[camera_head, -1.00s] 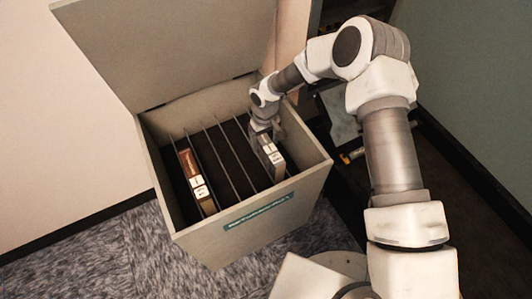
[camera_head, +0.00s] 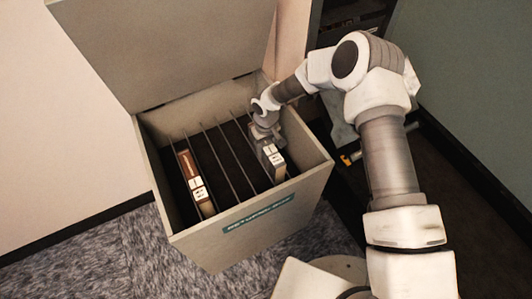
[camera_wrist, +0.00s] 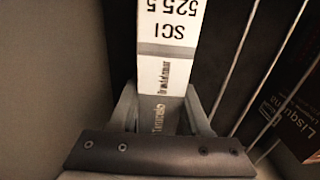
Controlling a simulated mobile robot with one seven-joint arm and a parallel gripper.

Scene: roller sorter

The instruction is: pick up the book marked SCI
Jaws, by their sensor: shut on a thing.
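The book marked SCI (camera_wrist: 168,55) fills the middle of the wrist view, its white "SCI 525.5" label reading upside down above a grey spine. My gripper (camera_wrist: 163,108) has one finger on each side of this spine and is shut on it. In the head view the grey book (camera_head: 272,160) stands in the rightmost part of the open bin (camera_head: 250,240), and my gripper (camera_head: 265,132) is at its far end. The book's lower part is hidden inside the bin.
Thin dividers (camera_head: 229,165) split the bin into slots. A brown book (camera_head: 193,180) with a white label stands in a left slot; a brown book (camera_wrist: 302,125) also shows at the right of the wrist view. The bin's lid (camera_head: 170,50) stands open behind, and its right wall is close to my gripper.

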